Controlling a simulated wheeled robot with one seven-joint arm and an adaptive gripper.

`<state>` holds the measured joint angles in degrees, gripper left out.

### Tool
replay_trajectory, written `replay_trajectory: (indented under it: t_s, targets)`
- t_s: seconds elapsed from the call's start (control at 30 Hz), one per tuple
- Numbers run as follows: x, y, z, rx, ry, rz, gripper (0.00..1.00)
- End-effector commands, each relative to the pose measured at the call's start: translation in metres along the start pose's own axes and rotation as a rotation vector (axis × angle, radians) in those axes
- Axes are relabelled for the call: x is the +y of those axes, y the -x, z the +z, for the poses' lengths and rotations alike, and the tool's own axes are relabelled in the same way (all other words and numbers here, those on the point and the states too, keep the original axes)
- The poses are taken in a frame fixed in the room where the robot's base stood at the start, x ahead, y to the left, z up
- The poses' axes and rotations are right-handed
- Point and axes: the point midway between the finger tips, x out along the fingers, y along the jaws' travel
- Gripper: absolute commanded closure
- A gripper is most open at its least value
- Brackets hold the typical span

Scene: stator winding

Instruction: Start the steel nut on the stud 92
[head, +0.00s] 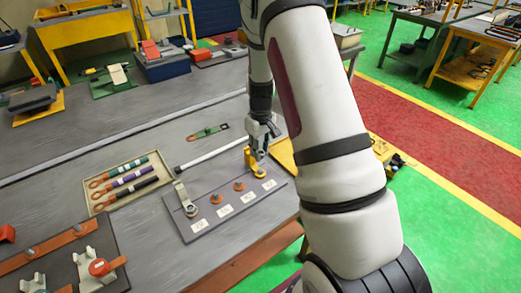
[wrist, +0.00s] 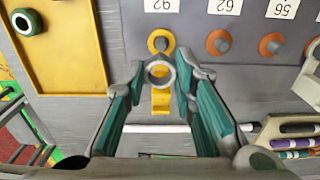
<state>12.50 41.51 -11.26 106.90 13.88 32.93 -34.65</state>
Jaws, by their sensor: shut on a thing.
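My gripper (wrist: 160,75) is shut on the steel nut (wrist: 160,65), a grey ring between its fingertips. The stud 92 (wrist: 160,43) stands just beyond the nut in the wrist view, beside the label 92 (wrist: 161,5). A yellow lug (wrist: 160,105) has its ring around the stud and its strip runs below the nut. The nut looks apart from the stud in this view; its height above it I cannot tell. In the head view my gripper (head: 262,133) is above the yellow lug (head: 256,168) at the terminal board's right end; the nut is hidden there.
The terminal board (head: 232,219) has two studs with copper-coloured rings (head: 239,186) and a grey metal piece (head: 184,196) at its left end. A tray (head: 94,207) holds green, purple and black leads. A white rod (head: 212,152) lies behind the board. A yellow tray (wrist: 93,45) is alongside.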

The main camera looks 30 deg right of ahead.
Motion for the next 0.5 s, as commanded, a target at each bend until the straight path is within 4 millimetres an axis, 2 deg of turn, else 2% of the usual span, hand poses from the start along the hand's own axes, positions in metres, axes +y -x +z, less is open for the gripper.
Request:
replay_trajectory:
  t_s: [0.17, 0.5]
  targets:
    - [0.0, -0.008, -0.001, -0.001, -0.001, 0.0, 0.98]
    - [0.0, -0.039, -0.001, -0.001, 0.0, 0.0, 0.98]
